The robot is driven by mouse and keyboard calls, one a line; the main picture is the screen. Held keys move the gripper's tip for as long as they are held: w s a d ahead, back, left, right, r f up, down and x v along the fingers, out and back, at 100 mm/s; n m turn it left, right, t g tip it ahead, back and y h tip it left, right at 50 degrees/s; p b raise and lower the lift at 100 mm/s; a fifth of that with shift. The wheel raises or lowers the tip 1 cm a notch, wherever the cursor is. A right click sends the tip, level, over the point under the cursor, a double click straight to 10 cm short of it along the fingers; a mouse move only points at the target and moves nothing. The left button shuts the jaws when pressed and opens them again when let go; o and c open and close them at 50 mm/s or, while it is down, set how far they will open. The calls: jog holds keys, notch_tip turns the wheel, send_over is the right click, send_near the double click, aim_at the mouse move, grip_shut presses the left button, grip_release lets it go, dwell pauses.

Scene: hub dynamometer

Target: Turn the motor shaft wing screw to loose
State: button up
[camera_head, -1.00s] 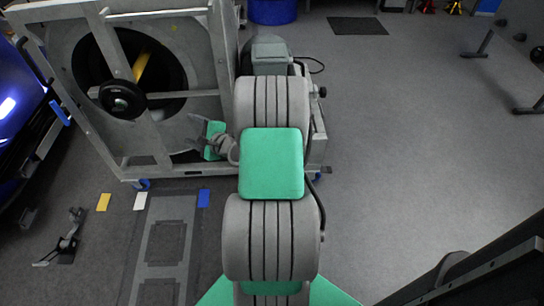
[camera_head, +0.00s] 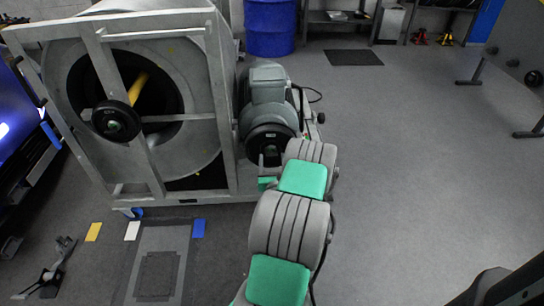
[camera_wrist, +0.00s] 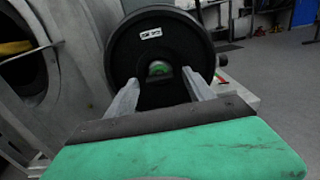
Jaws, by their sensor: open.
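The grey-green motor (camera_head: 268,88) stands at the right side of the large drum rig in the head view. A black round disc (camera_head: 268,137) is on its near end, and the same disc (camera_wrist: 160,45) fills the upper middle of the wrist view. At the disc's centre is a small hub with a greenish middle (camera_wrist: 159,68). I cannot make out the wing screw's shape or its setting there. My gripper (camera_wrist: 162,80) is open and empty, its two fingers apart on either side of the hub, pointing at the disc. I cannot tell whether they touch it. My arm largely hides the gripper in the head view.
The rig's metal frame (camera_head: 150,168) and the drum opening (camera_head: 125,85) lie left of the motor. A small red part (camera_wrist: 221,78) shows right of the disc. A blue barrel (camera_head: 270,28) stands behind. The floor (camera_head: 420,150) to the right is open.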

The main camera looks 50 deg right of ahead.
jog(key=shift+w+d, duration=0.4)
jog(key=shift+d, duration=0.05)
jog(key=shift+c, duration=0.2)
grip_shut()
